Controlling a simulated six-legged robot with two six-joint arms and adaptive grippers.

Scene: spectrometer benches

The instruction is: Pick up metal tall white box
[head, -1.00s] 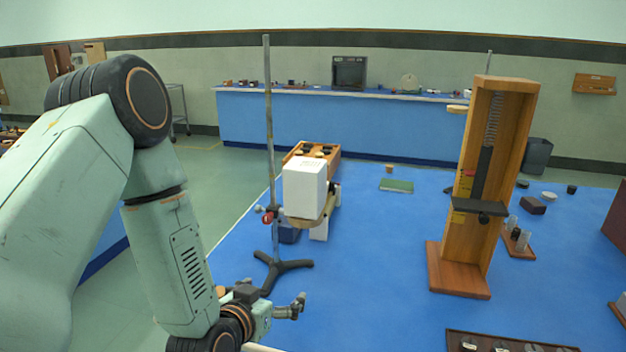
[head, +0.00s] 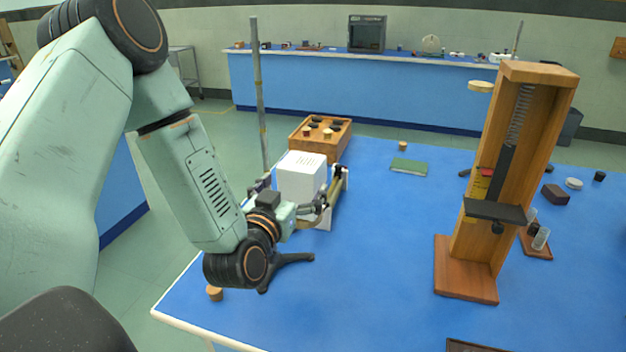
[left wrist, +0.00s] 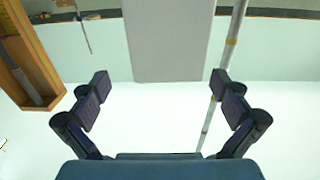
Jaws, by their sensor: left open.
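The tall white box (head: 302,174) stands upright on the blue bench, beside a metal rod stand. Its lower part is partly hidden by my left gripper (head: 293,197). My left gripper is open at the near side of the box, one finger toward each side. In the left wrist view, the pale face of the box (left wrist: 167,40) fills the upper middle. It lies between the open fingertips (left wrist: 162,88), with a gap on both sides. I cannot tell how deep the fingers reach. My right gripper is not in view.
The rod stand (head: 259,100) rises close to the left of the box. A wooden case (head: 320,140) with dark knobs sits behind it. A tall wooden spring stand (head: 470,260) is to the right. A green book (head: 409,166) lies further back. The middle of the blue bench is clear.

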